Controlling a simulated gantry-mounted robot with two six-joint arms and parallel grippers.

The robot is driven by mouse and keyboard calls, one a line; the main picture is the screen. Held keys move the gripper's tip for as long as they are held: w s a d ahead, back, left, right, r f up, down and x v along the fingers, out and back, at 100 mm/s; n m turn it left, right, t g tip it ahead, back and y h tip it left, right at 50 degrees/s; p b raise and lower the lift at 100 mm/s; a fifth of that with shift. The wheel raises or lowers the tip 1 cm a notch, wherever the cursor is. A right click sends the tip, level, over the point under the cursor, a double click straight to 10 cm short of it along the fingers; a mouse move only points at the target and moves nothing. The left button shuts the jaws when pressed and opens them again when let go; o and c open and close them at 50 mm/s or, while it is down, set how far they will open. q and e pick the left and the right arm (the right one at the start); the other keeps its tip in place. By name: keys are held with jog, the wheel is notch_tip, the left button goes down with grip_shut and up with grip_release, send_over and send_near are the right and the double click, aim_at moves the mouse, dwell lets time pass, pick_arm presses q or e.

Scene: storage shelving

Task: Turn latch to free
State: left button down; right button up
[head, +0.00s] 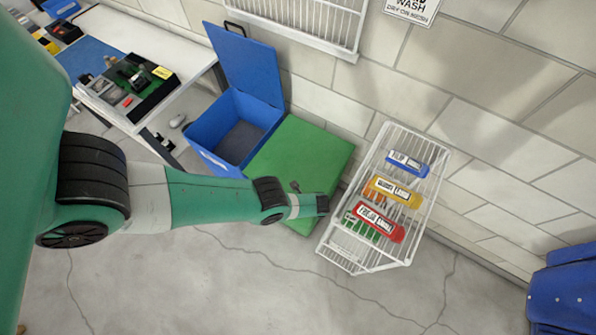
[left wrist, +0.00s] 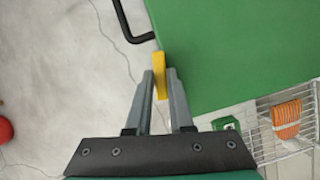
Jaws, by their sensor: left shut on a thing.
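A yellow latch (left wrist: 160,76) shows in the left wrist view at the edge of a flat green lid-like panel (left wrist: 240,45). My left gripper (left wrist: 160,88) is shut on the latch, one finger on each side of it. In the head view the green panel (head: 300,150) is beside the open blue box, and my left gripper (head: 324,205) is at the panel's lower right edge. The latch is hidden there by the gripper. A black handle (left wrist: 135,35) sticks out from the panel's edge, left of the latch. My right gripper is in neither view.
A blue box (head: 230,125) stands open left of the panel. A white wire basket (head: 340,258) with blue, yellow and red packages stands close to the right of my gripper. A worktable (head: 130,40) is at upper left. Concrete floor in front is clear.

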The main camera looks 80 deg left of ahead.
pick_arm(q)
jog(key=shift+s+f+n+g+h+b, duration=0.1)
jog(key=shift+n+g+h+b, duration=0.3)
jog(key=shift+n, duration=0.9)
jog(key=shift+d, duration=0.1)
jog(key=c, duration=0.8)
grip_release()
